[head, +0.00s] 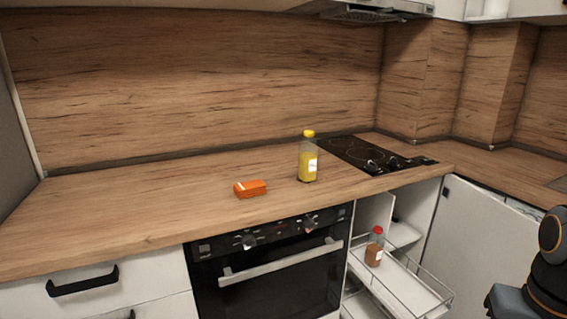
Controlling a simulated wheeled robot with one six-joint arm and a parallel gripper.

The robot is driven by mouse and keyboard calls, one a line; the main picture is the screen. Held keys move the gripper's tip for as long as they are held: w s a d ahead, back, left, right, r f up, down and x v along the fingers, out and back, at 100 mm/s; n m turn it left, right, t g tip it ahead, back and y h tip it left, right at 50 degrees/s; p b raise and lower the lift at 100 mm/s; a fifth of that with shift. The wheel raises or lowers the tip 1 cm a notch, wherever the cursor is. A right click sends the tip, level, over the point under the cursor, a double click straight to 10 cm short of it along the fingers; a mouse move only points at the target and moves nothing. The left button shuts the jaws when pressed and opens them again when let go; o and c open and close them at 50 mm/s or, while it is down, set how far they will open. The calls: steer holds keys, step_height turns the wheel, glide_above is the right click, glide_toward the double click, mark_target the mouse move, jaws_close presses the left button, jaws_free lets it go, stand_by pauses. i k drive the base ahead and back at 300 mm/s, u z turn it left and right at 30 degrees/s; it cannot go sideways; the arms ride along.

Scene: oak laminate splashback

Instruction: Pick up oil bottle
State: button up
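The oil bottle (307,164) stands upright on the wooden counter (130,205), just in front of the left end of the black hob. It is clear with yellow contents, a yellow cap and a pale label. Nothing touches it. At the lower right edge of the head view part of my arm shows in black and orange. My gripper's fingers are not visible, so I cannot see its state.
An orange box (250,188) lies left of the bottle. The hob (372,156) is behind right. Below, an oven (270,268) has a bar handle. A pulled-out wire drawer (415,288) holds a red-capped bottle (375,247). The counter's left side is clear.

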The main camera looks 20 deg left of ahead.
mark_target(308, 146)
steer(key=u, duration=1.05)
steer(key=i, duration=0.1)
